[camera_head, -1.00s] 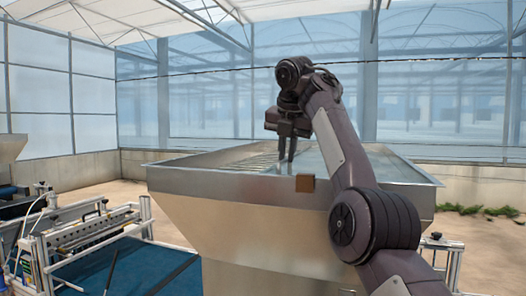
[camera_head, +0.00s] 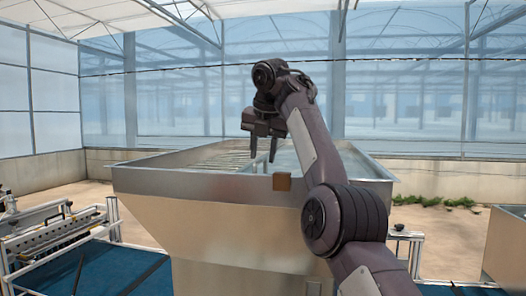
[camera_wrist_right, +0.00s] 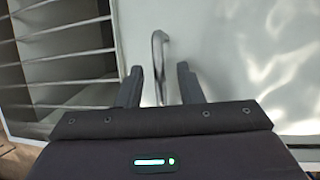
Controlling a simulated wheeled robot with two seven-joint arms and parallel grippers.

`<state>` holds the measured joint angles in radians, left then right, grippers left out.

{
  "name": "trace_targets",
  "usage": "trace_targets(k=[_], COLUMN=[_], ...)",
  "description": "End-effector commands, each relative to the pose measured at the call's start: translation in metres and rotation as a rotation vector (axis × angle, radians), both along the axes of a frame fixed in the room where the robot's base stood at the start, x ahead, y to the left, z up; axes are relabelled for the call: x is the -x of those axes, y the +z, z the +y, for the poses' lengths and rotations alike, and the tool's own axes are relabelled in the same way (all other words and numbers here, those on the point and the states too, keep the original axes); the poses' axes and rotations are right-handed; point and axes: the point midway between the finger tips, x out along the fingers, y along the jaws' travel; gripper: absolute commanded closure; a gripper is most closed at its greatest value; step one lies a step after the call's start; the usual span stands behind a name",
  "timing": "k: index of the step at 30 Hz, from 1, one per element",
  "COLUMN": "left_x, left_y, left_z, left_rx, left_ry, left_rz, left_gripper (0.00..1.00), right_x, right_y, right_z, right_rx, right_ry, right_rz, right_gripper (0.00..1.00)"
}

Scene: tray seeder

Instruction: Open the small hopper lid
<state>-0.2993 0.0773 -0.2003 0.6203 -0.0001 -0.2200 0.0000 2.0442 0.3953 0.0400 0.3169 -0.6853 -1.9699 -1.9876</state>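The large metal hopper (camera_head: 190,215) stands in front of me. A pale, glossy panel, apparently the lid (camera_head: 290,158), lies flat across the right part of its top; it also fills the right of the right wrist view (camera_wrist_right: 245,60). A curved metal handle (camera_wrist_right: 158,42) stands on the panel near its left edge. My right gripper (camera_head: 262,160) is over the hopper top, fingers pointing down. In the right wrist view my right gripper (camera_wrist_right: 160,80) is open, with the handle between its fingers and gaps at both sides. My left gripper is not in view.
Slatted grating (camera_wrist_right: 65,50) lies left of the panel. A framed machine (camera_head: 45,235) with a blue belt (camera_head: 115,268) stands at the left. Another metal bin (camera_head: 508,245) is at the right edge.

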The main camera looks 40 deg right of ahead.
Motion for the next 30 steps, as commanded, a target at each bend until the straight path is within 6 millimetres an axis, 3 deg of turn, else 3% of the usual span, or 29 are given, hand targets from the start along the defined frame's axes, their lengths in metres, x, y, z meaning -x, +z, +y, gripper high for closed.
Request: trace_targets(k=[5,18,30], left_x=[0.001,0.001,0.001], left_y=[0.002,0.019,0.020], left_z=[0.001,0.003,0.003], left_rx=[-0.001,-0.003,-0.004], left_ry=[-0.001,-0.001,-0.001], left_rz=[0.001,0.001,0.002], left_gripper=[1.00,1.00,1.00], right_x=[0.002,0.026,0.028], right_y=[0.006,0.065,0.070], right_z=[0.001,0.012,0.013], right_rx=[0.000,0.000,0.000], right_ry=[0.000,0.001,0.000], right_rz=[-0.001,-0.001,0.001], right_gripper=[0.67,0.67,0.67])
